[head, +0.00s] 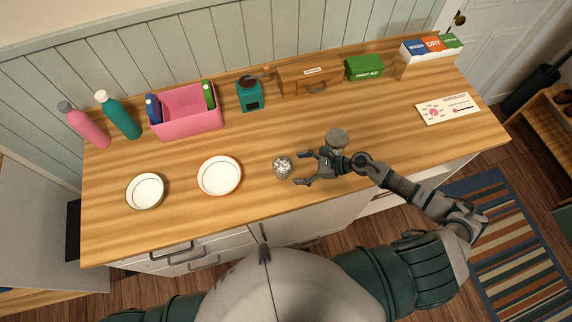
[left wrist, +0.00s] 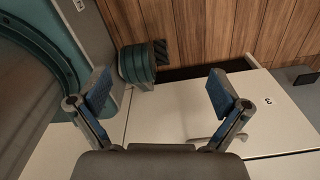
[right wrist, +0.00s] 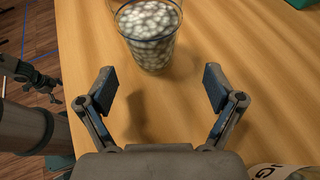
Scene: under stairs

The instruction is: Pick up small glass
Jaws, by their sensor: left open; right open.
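A small clear glass (head: 283,167) filled with white bead-like pieces stands upright near the front middle of the wooden counter. It also shows at the top of the right wrist view (right wrist: 150,35). My right gripper (head: 301,168) is open and empty just right of the glass, its fingers pointing toward it. In the right wrist view the glass is ahead of the spread fingers (right wrist: 158,88), apart from them. My left gripper (left wrist: 158,88) is open and empty, facing pale cabinet fronts and the wood floor; it is not seen in the head view.
A grey-lidded jar (head: 336,136) stands close beside my right gripper. An orange-rimmed bowl (head: 219,177) and another bowl (head: 146,191) are left of the glass. A pink bin (head: 187,119), teal grinder (head: 250,97), wooden box (head: 309,82) and green first aid box (head: 364,68) line the back.

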